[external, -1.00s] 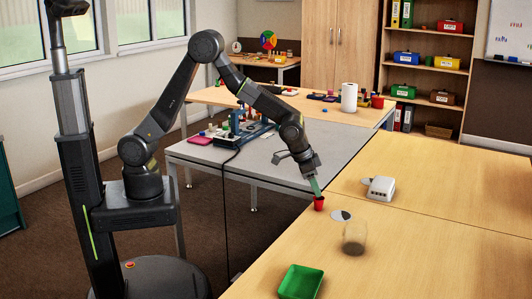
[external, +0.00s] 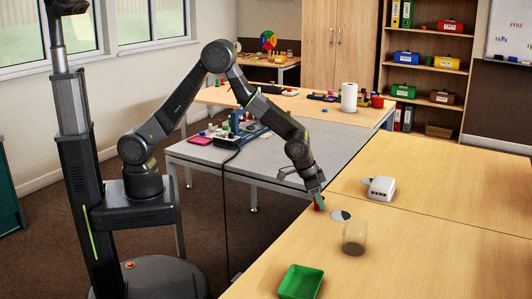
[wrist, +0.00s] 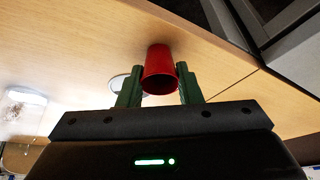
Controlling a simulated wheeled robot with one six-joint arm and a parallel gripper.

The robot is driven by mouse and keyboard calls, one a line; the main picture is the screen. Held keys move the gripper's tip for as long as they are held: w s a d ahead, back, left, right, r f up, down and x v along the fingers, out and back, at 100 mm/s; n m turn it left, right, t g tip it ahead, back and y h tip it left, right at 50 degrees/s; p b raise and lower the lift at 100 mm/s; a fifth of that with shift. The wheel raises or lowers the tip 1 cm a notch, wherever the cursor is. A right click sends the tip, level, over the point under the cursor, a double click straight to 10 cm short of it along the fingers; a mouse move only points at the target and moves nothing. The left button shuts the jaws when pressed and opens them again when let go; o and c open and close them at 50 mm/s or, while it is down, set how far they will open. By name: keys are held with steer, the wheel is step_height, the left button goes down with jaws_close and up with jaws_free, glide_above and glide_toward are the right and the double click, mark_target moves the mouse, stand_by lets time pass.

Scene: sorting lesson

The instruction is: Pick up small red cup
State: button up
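The small red cup (wrist: 160,70) is between the two green fingers of my gripper (wrist: 160,84) in the wrist view. A finger lies close against each side of it, with no clear gap. In the external view, the red cup (external: 320,206) is at the near-left edge of the wooden table, partly hidden by my gripper (external: 317,198). My gripper comes down on it from above and appears shut on it. I cannot tell whether the cup's base is clear of the table.
A clear jar (external: 354,238) stands near the cup, with a grey disc (external: 341,215) between them. A white box (external: 380,188) is farther back on the table (external: 450,215). A green tray (external: 300,282) is at the front. The table's right side is clear.

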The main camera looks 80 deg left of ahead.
steer(key=shift+c, duration=1.1)
